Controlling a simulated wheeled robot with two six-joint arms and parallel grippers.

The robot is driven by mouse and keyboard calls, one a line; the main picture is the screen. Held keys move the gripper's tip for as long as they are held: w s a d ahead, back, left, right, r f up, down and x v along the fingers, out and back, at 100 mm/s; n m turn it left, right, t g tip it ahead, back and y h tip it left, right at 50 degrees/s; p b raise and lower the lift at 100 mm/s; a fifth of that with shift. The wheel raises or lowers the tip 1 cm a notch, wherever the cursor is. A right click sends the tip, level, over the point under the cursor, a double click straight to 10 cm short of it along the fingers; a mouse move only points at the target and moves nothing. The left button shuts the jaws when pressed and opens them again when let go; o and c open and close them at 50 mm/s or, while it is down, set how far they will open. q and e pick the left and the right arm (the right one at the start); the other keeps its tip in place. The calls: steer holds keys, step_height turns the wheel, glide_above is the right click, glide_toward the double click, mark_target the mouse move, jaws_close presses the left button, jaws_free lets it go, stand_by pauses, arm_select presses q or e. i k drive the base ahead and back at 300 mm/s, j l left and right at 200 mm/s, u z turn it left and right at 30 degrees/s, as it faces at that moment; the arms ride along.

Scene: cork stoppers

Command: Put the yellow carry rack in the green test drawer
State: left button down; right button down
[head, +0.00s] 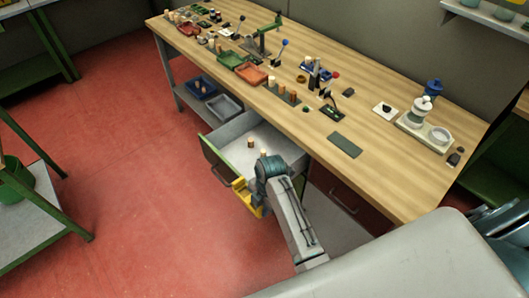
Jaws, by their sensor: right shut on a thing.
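The yellow carry rack (241,186) is held low in front of the bench, by the near right end of the open drawer's front. My right gripper (257,182) is shut on it; the wrist hides the fingertips and part of the rack. The green test drawer (213,156) is pulled out from under the bench, with a green front and a pale, mostly bare floor. A small cork stopper (250,142) stands in it, and another light top shows beside my wrist. I cannot tell whether the rack touches the drawer front. My left gripper is out of view.
The wooden bench top (395,165) holds red and green trays, cork stoppers, small presses and a white jar (421,110). A closed drawer (343,200) sits right of the open one. Blue and grey bins stand on the lower shelf.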

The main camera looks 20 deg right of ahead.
mark_target(252, 165)
steer(key=i+l, duration=0.2)
steer(key=i, duration=0.2)
steer(key=i+l, duration=0.25)
steer(key=i, duration=0.2)
